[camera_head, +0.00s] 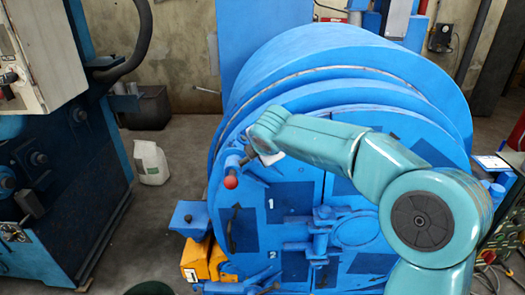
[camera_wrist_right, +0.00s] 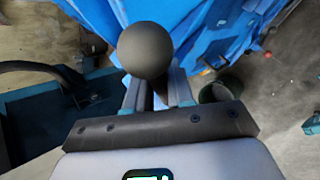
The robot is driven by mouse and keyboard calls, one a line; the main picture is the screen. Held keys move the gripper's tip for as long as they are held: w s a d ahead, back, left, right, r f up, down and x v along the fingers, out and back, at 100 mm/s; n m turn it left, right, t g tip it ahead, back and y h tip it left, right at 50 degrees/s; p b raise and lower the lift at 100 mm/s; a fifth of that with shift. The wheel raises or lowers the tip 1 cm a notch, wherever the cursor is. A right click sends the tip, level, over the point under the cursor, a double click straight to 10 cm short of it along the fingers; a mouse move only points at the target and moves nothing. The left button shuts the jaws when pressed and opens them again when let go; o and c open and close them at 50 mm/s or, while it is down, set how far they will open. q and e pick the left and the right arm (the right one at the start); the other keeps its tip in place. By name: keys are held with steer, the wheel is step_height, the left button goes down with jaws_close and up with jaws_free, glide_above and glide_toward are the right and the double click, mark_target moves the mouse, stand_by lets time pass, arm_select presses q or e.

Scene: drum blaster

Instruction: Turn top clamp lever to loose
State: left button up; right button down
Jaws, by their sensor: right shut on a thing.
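The blue round drum door (camera_head: 290,200) faces me in the head view. Near its upper left edge is the clamp, with a red ball knob (camera_head: 230,182) beside it. My right gripper (camera_head: 252,155) is at this clamp, partly hidden by my own wrist. In the right wrist view, a dark ball knob (camera_wrist_right: 145,48) sits at the fingertips of my right gripper (camera_wrist_right: 156,84), which is shut on the lever's end. A small red ball (camera_wrist_right: 267,54) shows farther off there. My left gripper is not in view.
A blue machine (camera_head: 60,170) with a grey control box (camera_head: 38,50) stands at the left. A yellow box (camera_head: 196,260) is below the door's left edge.

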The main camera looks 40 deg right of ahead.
steer(key=shift+r, duration=0.1)
stand_by(0.3)
steer(key=c, duration=1.1)
jaws_free()
steer(key=shift+s+a+r, duration=0.15)
steer(key=shift+s+r, duration=0.1)
steer(key=shift+r, duration=0.05)
steer(key=b+v, duration=0.1)
steer(key=v, duration=1.4)
steer(key=shift+s+a+r+b, duration=0.1)
steer(key=shift+s+b, duration=0.1)
steer(key=shift+b, duration=0.15)
